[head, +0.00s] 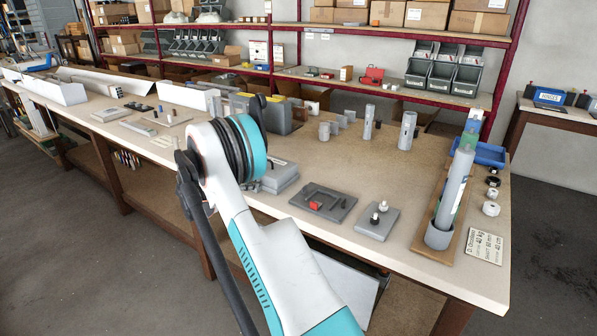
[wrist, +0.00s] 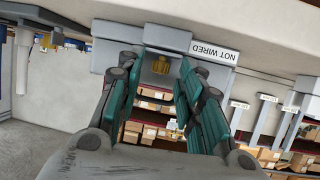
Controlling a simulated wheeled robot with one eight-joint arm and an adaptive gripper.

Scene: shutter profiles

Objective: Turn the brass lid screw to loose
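In the wrist view a small brass screw (wrist: 160,66) sits on the underside, as pictured, of a grey box (wrist: 142,37). My gripper (wrist: 159,78) is open, with its two teal-padded fingers apart on either side of the line to the screw. The screw shows between the fingertips, with a gap visible on both sides. I cannot tell how far the tips are from it in depth. In the head view my arm hides the gripper, and I cannot make out the brass screw there.
A white "NOT WIRED" label (wrist: 214,50) is beside the grey box. Another yellowish fitting (wrist: 52,38) hangs at the left of the wrist view. In the head view the workbench (head: 335,170) carries grey blocks, a flat grey plate (head: 335,205) and a tall cylinder (head: 455,185) at the right.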

